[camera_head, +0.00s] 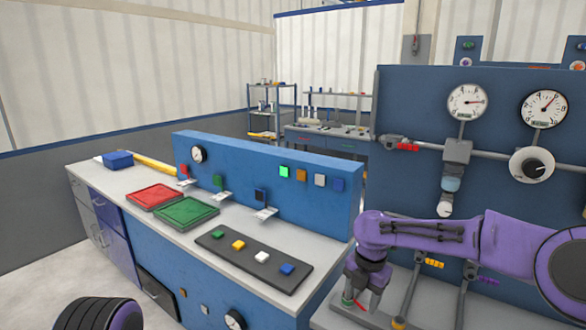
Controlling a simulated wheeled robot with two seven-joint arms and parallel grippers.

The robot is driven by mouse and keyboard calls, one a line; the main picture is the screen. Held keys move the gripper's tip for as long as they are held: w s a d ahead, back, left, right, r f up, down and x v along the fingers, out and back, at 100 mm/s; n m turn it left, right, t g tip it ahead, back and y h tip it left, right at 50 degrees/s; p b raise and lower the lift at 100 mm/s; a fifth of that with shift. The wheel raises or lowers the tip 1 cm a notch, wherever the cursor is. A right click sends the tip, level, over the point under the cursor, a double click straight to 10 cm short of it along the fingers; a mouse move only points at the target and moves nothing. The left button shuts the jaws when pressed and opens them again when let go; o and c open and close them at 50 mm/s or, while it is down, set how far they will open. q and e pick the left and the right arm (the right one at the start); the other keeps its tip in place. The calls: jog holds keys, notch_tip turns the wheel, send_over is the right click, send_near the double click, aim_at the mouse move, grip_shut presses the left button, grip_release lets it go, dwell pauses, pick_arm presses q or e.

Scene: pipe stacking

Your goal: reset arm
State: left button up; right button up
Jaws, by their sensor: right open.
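My purple right arm comes in from the right, and its grey right gripper (362,300) points down at the near left end of the pipe bench. Its fingers are apart, with a small red and green part showing between or behind them; I cannot tell whether they touch it. Behind the arm, grey pipes (500,154) run along a blue panel (412,102). A joint with a white-tipped end (445,208) hangs below the left gauge (467,101). My left gripper is out of view; only a dark, purple-edged part of mine shows at the bottom left.
A workbench on the left holds a red tray (156,196), a green tray (187,212), a blue box (118,159) and a dark strip (238,258) with coloured blocks. Its blue upright panel (325,205) stands left of my right arm. Shelves (272,105) stand behind.

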jog(key=w+a+f+m+t+y, duration=0.2)
jog(key=a+f+m+t+y, duration=0.4)
jog(key=m, duration=0.6)
jog(key=s+d+f+m+h+b, duration=0.25)
jog(key=s+f+m, duration=0.35)
jog(key=f+m, duration=0.6)
pick_arm(q)
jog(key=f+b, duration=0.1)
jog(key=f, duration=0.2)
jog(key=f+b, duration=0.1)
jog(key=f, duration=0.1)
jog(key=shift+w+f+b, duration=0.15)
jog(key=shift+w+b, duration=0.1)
jog(key=shift+b, duration=0.05)
pick_arm(e)
jog(key=s+d+f+m+g+h, duration=0.1)
jog(key=s+d+f, duration=0.4)
jog(key=s, duration=0.6)
jog(key=s+d+f+m+g+h, duration=0.1)
jog(key=s+d+f+m+h, duration=0.3)
jog(key=s, duration=0.7)
jog(key=s+d+f+m+g+h, duration=0.1)
jog(key=s+d+f+m+h, duration=0.1)
jog(key=s+d+f+m, duration=0.3)
jog(key=s+d+f, duration=0.1)
jog(key=s+d, duration=0.2)
jog(key=s, duration=0.3)
jog(key=shift+s+d, duration=0.15)
jog(key=shift+d, duration=0.05)
